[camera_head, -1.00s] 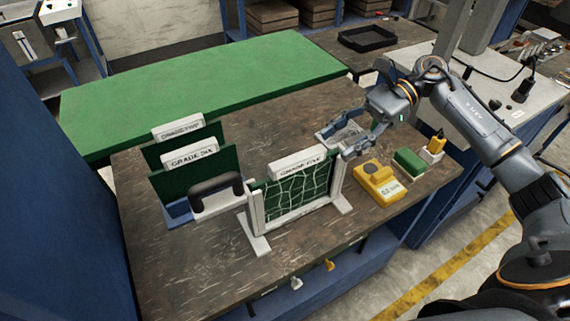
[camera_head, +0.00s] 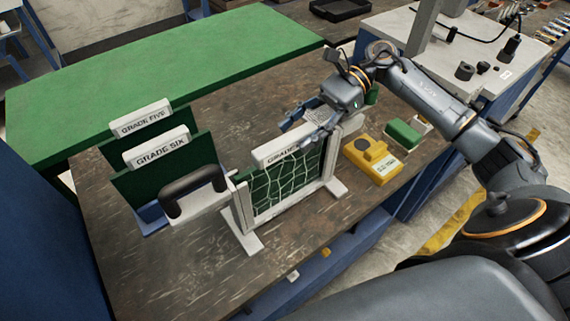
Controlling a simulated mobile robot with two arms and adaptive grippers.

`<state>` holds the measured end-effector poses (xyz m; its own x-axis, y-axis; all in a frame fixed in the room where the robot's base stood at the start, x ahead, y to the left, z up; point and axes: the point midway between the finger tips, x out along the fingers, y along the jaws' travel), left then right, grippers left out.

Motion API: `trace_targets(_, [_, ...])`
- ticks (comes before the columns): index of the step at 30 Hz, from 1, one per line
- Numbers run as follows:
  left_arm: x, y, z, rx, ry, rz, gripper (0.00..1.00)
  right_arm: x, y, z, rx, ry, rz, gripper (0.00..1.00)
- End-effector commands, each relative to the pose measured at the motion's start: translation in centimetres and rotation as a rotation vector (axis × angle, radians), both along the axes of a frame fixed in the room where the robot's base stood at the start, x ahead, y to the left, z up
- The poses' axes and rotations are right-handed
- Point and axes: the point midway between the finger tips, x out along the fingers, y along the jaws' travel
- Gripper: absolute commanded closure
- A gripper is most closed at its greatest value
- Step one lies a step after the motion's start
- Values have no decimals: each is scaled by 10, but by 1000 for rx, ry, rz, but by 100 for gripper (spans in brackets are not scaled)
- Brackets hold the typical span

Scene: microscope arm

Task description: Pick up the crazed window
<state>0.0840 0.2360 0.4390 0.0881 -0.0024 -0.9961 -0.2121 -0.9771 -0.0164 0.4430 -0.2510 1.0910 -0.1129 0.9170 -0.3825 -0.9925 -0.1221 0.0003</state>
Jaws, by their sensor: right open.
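The crazed window (camera_head: 288,186) is a dark green panel crossed by white crack-like lines. It stands upright in a pale frame (camera_head: 240,207) with feet on the brown workbench. A white label bar (camera_head: 271,155) starting "GRADE" runs along its top; the rest of the wording is hidden by my gripper. My right gripper (camera_head: 299,134) is open, at the right end of this bar, with its fingers pointing left. I cannot tell whether a finger touches the bar. My left gripper is not in view.
Panels labelled "GRADE FIVE" (camera_head: 141,118) and "GRADE SIX" (camera_head: 156,147) stand in a rack to the left, beside a black handle (camera_head: 190,191). A yellow device (camera_head: 373,158) and a green block (camera_head: 403,133) sit to the right.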

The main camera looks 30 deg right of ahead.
Motion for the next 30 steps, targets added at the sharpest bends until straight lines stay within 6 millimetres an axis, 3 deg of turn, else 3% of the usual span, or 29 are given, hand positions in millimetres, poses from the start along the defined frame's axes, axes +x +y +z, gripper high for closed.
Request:
trace_targets(5, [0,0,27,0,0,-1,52,-11,24,-1,2,4,3,47])
trace_targets(10, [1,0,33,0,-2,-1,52,-11,41,-12,1,2,0,47])
trace_targets(17, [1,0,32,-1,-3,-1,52,-11,42,-15,0,1,0,47])
trace_targets(19, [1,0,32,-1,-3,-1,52,-11,42,-15,0,1,-1,55])
trace_targets(25, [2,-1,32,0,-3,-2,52,-11,42,-15,0,1,-1,96])
trace_targets(26, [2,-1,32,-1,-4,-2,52,-11,42,-15,0,1,-1,100])
trace_targets(30, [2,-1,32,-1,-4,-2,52,-11,42,-15,0,1,-1,100])
